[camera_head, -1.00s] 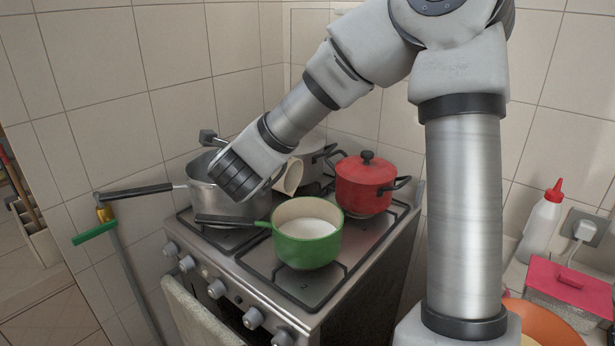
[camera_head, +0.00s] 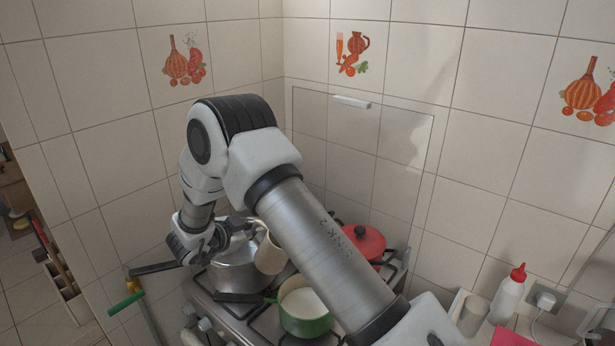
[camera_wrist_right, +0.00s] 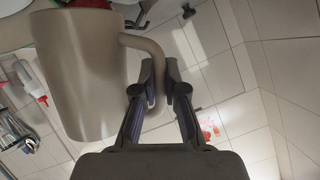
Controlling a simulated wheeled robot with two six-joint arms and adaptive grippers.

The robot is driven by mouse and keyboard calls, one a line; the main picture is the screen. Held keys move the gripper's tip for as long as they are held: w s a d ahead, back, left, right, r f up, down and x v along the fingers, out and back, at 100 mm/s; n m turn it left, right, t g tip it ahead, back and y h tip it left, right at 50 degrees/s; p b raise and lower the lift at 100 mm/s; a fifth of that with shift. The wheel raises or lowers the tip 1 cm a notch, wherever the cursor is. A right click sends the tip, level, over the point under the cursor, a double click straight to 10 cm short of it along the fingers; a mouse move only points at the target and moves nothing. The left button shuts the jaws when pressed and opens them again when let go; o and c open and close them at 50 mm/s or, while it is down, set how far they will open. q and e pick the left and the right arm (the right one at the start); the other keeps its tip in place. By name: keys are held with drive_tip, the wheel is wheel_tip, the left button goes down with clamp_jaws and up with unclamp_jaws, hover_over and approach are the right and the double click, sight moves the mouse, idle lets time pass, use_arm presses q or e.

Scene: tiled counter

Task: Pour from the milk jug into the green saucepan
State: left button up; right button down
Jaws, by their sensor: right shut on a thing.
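The milk jug (camera_head: 268,257) is a plain beige jug, nearly upright, held above the stove just behind and left of the green saucepan. My right gripper (camera_head: 222,238) is shut on its handle; in the right wrist view the fingers (camera_wrist_right: 160,90) close around the handle of the jug (camera_wrist_right: 75,75). The jug's inside is not visible. The green saucepan (camera_head: 305,325) stands on the front of the stove with white liquid in it; my right arm covers part of it. My left gripper is not in view.
A grey metal pot (camera_head: 235,272) stands left of the jug, and a red lidded pot (camera_head: 362,243) stands behind my right arm. A white bottle with a red cap (camera_head: 507,297) is at the right. Tiled walls close off the back and left.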

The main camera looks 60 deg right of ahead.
drive_tip(key=w+f+n+g, duration=0.1)
drive_tip(key=w+n+g, duration=0.1)
drive_tip(key=w, duration=0.4)
drive_tip(key=shift+a+f+n+g, duration=0.25)
drive_tip(key=shift+n+g, duration=0.05)
drive_tip(key=shift+n, duration=0.3)
drive_tip(key=shift+r, duration=0.1)
wheel_tip(320, 180, up, 5)
drive_tip(key=shift+s, duration=0.1)
